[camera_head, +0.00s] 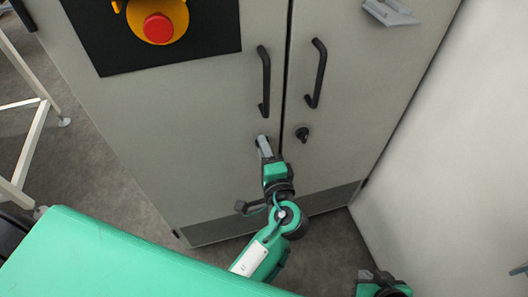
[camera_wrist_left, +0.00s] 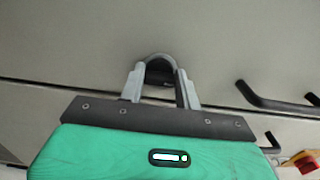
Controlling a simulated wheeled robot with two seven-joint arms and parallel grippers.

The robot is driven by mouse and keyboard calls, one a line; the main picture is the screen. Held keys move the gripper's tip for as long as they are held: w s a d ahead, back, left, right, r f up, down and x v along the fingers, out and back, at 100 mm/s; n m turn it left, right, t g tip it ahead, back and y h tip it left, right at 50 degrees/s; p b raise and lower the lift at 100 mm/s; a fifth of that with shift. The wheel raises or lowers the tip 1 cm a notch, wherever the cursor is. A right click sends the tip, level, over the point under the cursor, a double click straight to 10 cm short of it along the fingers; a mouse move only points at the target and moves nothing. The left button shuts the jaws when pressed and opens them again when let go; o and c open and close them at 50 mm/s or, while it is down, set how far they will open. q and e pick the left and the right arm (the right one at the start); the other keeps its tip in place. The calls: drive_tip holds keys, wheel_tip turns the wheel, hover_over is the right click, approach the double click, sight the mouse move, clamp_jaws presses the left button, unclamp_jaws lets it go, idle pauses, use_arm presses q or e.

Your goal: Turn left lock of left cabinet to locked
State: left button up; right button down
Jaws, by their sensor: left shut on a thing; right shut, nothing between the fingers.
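The left cabinet (camera_head: 200,130) is a grey two-door cabinet. Its left lock (camera_head: 257,141) sits low on the left door, beside the centre seam, and is mostly hidden by my left gripper (camera_head: 264,146). That gripper is shut on the lock. In the left wrist view the left lock (camera_wrist_left: 160,75) shows as a dark knob between the two grey fingers of my left gripper (camera_wrist_left: 162,88). Which way the knob is turned is hard to tell. My right gripper (camera_head: 376,279) is at the bottom edge, away from the cabinet, and its fingers are barely visible.
The right door has its own dark lock (camera_head: 302,133). Black handles (camera_head: 265,80) and (camera_head: 316,73) stand out above the locks. A red emergency button (camera_head: 158,28) is at upper left. A pale wall (camera_head: 450,150) stands to the right; a white frame (camera_head: 30,140) is at left.

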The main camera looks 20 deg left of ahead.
drive_tip(key=shift+w+a, duration=0.1)
idle(0.3)
use_arm(q)
drive_tip(key=o, duration=1)
